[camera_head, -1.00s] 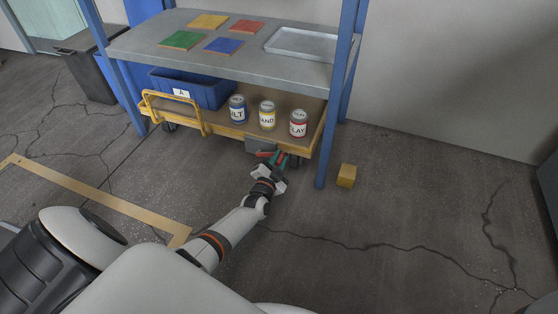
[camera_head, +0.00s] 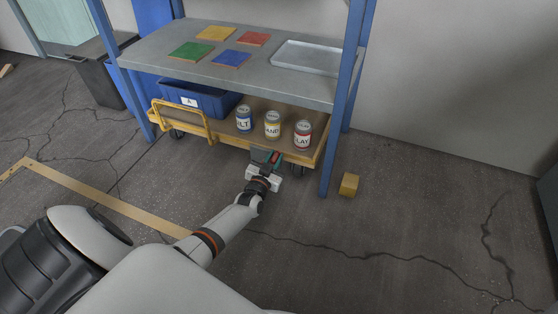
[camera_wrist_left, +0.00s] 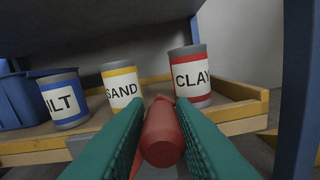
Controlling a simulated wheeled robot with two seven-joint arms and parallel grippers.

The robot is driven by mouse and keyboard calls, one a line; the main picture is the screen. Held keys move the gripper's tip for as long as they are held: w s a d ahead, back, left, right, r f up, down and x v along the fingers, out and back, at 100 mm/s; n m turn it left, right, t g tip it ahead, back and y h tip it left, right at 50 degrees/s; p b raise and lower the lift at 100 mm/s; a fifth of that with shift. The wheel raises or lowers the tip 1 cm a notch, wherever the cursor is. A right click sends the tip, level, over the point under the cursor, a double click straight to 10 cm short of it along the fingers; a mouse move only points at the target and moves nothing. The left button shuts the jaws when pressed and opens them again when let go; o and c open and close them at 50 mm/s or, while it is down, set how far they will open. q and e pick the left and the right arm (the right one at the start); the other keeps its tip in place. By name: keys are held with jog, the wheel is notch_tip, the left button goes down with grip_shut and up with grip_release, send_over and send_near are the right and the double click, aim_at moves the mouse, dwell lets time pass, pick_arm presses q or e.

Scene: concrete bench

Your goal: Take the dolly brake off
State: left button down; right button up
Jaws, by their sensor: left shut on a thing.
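The dolly (camera_head: 226,136) is a low, wooden-decked cart with yellow edges on wheels, standing under the bench. A grey brake housing (camera_head: 262,155) is at its front edge. My left gripper (camera_head: 273,158) is at this front edge, its teal fingers shut on the red brake lever (camera_head: 278,157). In the left wrist view the rounded end of the red lever (camera_wrist_left: 162,132) lies between the two fingers (camera_wrist_left: 162,140). The rest of the lever and most of the housing are hidden by the gripper. My right gripper is not in view.
Cans labelled SILT (camera_head: 243,119), SAND (camera_head: 272,125) and CLAY (camera_head: 303,134) and a blue bin (camera_head: 205,101) stand on the dolly. A blue bench post (camera_head: 330,150) and a yellow block (camera_head: 349,185) are to the right. Floor in front is clear.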

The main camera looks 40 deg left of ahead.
pick_arm(q)
jog(key=shift+s+a+r+n, duration=0.25)
jog(key=shift+a+n, duration=0.6)
jog(key=shift+n, duration=0.4)
jog(key=shift+s+a+r+n, duration=0.2)
jog(key=shift+a+r+n, duration=0.1)
jog(key=shift+a+n, duration=0.8)
jog(key=shift+s+a+r+n, duration=0.25)
jog(key=shift+a+n, duration=0.4)
jog(key=shift+n, duration=0.8)
jog(key=c, duration=1.3)
grip_release()
jog(key=shift+c, duration=0.2)
jog(key=shift+o, duration=0.2)
jog(key=shift+w+a, duration=0.1)
jog(key=shift+r, duration=0.1)
